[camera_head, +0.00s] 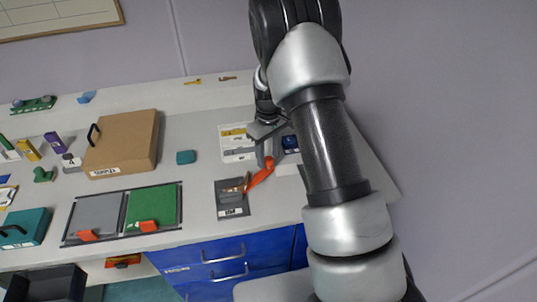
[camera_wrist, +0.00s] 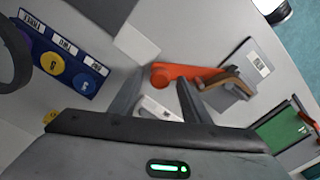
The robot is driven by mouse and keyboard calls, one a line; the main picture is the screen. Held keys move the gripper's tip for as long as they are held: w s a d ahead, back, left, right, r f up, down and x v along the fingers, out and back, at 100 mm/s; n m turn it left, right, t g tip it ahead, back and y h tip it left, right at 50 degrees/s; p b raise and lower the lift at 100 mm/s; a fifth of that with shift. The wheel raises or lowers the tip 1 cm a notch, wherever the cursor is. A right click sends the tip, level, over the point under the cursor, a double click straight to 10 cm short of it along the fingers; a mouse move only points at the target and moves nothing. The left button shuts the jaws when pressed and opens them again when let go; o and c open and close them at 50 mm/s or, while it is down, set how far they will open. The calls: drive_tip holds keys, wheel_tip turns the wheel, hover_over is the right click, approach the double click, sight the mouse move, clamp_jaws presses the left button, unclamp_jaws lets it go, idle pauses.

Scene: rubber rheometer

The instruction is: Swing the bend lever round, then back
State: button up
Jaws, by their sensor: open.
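An orange lever (camera_head: 261,174) sticks out from beside a dark grey base plate (camera_head: 225,208) near the front edge of the bench. I take it for the bend lever. It also shows in the wrist view (camera_wrist: 183,74), with a rounded left end and a brown strip (camera_wrist: 217,78) beside its right end. My gripper (camera_head: 267,153) is at the lever's far end in the head view. In the wrist view, my open fingers (camera_wrist: 157,92) point at the lever's rounded end. I cannot tell whether they touch it. Part of a white piece (camera_wrist: 158,110) shows between the fingers.
A blue panel with round yellow and blue buttons (camera_wrist: 56,63) stands close by in the wrist view. A green pad (camera_head: 152,205) and a cardboard-brown box (camera_head: 124,143) lie left of the lever. A small teal block (camera_head: 186,157) sits between. Blue drawers (camera_head: 205,262) are below the bench edge.

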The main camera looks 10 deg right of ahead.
clamp_jaws()
drive_tip(key=shift+s+d+m+b, duration=0.2)
drive_tip(key=shift+s+d+m, duration=0.05)
drive_tip(key=shift+s+m, duration=0.25)
drive_tip(key=shift+s+d+m+b, duration=0.15)
drive_tip(key=shift+s+d+m, duration=0.1)
drive_tip(key=shift+s+m, duration=0.2)
drive_tip(key=s+m, duration=0.2)
drive_tip(key=s+d+m, duration=0.1)
drive_tip(key=s+m, duration=0.2)
drive_tip(key=shift+s+m+b, duration=0.15)
drive_tip(key=shift+m+b, duration=0.1)
drive_tip(key=shift+b, duration=0.15)
drive_tip(key=s+m, duration=0.1)
drive_tip(key=s+a+m, duration=0.1)
drive_tip(key=s+m, duration=0.1)
drive_tip(key=s+m+p, duration=0.1)
drive_tip(key=s+m, duration=0.1)
drive_tip(key=shift+s+a+r, duration=0.1)
drive_tip(key=shift+a+r, duration=0.05)
drive_tip(key=shift+a, duration=0.1)
drive_tip(key=shift+s+a+m+p, duration=0.2)
drive_tip(key=shift+s+a+m, duration=0.25)
drive_tip(key=shift+s+m, duration=0.25)
drive_tip(key=shift+s+a+m+p, duration=0.2)
drive_tip(key=shift+s+a+m, duration=0.25)
drive_tip(key=shift+m, duration=0.35)
